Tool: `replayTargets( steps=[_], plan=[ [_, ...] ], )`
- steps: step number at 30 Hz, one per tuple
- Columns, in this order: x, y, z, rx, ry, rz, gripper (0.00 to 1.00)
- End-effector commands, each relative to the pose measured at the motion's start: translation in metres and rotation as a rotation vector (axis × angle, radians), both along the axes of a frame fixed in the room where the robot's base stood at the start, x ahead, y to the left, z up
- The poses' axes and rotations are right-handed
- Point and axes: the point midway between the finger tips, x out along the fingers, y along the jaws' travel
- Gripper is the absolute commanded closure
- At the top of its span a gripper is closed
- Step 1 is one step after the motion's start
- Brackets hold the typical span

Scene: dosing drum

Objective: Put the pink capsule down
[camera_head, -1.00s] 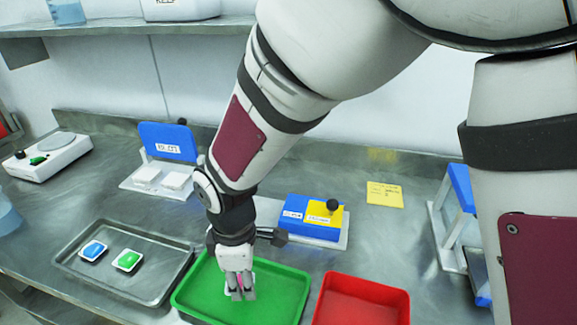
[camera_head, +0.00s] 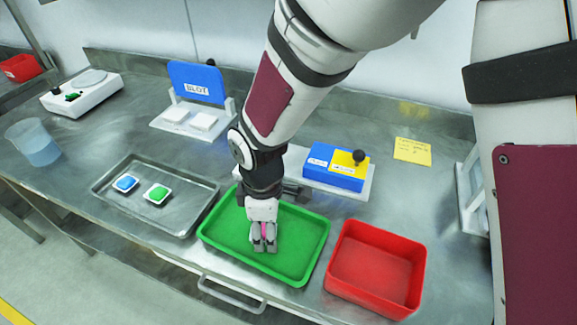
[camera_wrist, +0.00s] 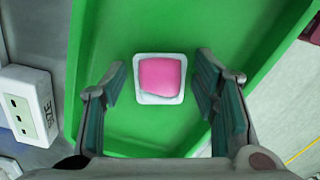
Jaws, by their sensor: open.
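The pink capsule (camera_wrist: 161,77), a pink dome on a white square base, lies in the green tray (camera_wrist: 85,95) in the wrist view. My gripper (camera_wrist: 161,90) is open, with one finger on each side of the capsule and a visible gap at both sides. In the head view my gripper (camera_head: 264,246) points down into the green tray (camera_head: 305,225). A bit of pink from the capsule (camera_head: 264,231) shows between the fingers there; the rest is hidden.
A red bin (camera_head: 375,268) stands right of the green tray. A metal tray (camera_head: 190,213) with a blue capsule (camera_head: 125,183) and a green capsule (camera_head: 157,194) is at left. Behind are a blue-and-yellow device (camera_head: 336,167) and a BLOT stand (camera_head: 197,82).

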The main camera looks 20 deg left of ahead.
Motion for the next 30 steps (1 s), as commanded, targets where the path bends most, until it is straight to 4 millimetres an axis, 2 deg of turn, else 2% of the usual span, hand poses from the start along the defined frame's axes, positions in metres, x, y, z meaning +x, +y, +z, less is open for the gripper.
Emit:
replayTargets(
  steps=[5, 8, 21, 28, 30],
  plan=[
    [-0.001, 0.0, 0.005, 0.0, 0.0, 0.0, 0.46],
    [0.001, 0.001, 0.016, 0.004, -0.002, 0.0, 0.46],
    [0.0, 0.001, 0.101, 0.004, -0.003, -0.001, 0.46],
    [0.001, -0.001, 0.122, 0.002, -0.003, -0.006, 0.46],
    [0.004, -0.008, 0.129, 0.004, -0.008, -0.033, 0.46]
  ],
)
